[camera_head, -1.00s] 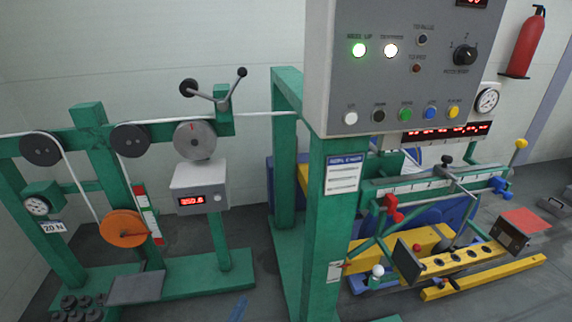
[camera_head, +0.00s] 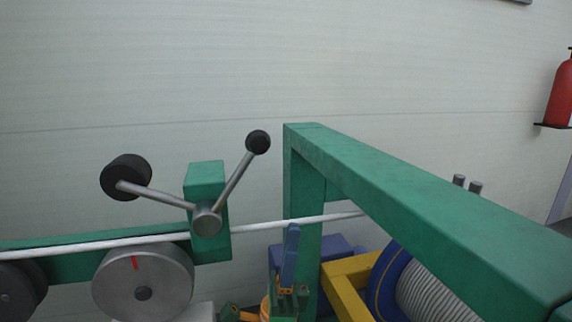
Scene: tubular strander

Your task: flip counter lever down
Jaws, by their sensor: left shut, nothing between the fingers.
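The counter lever has a grey pivot hub (camera_head: 207,218) on a green block. Its handle arm slopes up to the right and ends in a black ball knob (camera_head: 258,142). Its other arm slopes up to the left and carries a black roller (camera_head: 125,177). The roller is raised, apart from the white cable and the grey measuring wheel (camera_head: 143,284) below it. What looks like my left gripper (camera_head: 291,240), blue-grey and pointing up, is shut and empty. In the picture it is below and right of the knob, apart from the lever. My right gripper is not in view.
A white cable (camera_head: 280,225) runs across behind the left gripper. A large green frame (camera_head: 400,195) with a post stands to the right, over a blue-rimmed cable drum (camera_head: 440,295). The space above the lever, up to the pale wall (camera_head: 330,60), looks clear.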

